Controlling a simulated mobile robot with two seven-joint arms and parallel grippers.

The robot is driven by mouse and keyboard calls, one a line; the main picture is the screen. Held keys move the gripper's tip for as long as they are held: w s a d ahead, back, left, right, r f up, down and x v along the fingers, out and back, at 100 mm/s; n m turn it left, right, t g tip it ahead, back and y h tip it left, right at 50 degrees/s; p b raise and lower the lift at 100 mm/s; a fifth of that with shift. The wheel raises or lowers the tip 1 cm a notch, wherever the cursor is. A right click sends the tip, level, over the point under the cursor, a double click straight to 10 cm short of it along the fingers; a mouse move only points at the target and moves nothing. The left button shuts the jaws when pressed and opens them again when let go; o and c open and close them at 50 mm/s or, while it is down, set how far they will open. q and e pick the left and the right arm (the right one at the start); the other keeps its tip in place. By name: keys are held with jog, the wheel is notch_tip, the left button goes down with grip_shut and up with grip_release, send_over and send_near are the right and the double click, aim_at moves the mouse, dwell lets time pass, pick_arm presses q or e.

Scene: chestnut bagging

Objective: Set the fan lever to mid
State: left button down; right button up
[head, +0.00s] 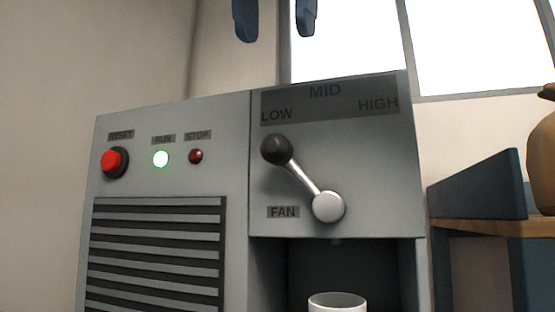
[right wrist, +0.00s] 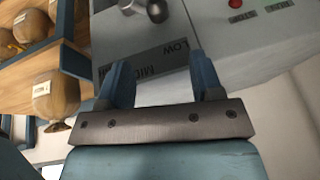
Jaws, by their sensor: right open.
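The fan lever (head: 302,177) is on the front of a grey machine (head: 170,120), with a round silver pivot and a black knob (head: 276,149). It slants up and left, its knob just below the LOW mark; MID (head: 324,91) and HIGH (head: 378,105) are labelled further right. My right gripper (head: 276,22) is open and empty, its two blue fingers showing at the top edge above the panel. In the right wrist view the open fingers (right wrist: 160,70) point toward the label plate (right wrist: 150,67), and the black knob (right wrist: 157,11) is beyond them, apart. My left gripper is not in view.
A red RESET button (head: 115,162), a lit green RUN lamp (head: 160,158) and a dark red STOP lamp (head: 195,156) are left of the lever. A white cup (head: 337,302) stands below it. Brown sacks (right wrist: 55,97) sit on wooden shelves beside the machine.

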send_near(277, 135)
jog(key=f, duration=0.1)
jog(key=x, duration=0.2)
jog(key=w+x, duration=0.1)
jog(key=x, duration=0.4)
jog(key=shift+w, duration=0.25)
jog(key=shift+f, duration=0.65)
jog(key=shift+w+f, duration=0.35)
grip_shut()
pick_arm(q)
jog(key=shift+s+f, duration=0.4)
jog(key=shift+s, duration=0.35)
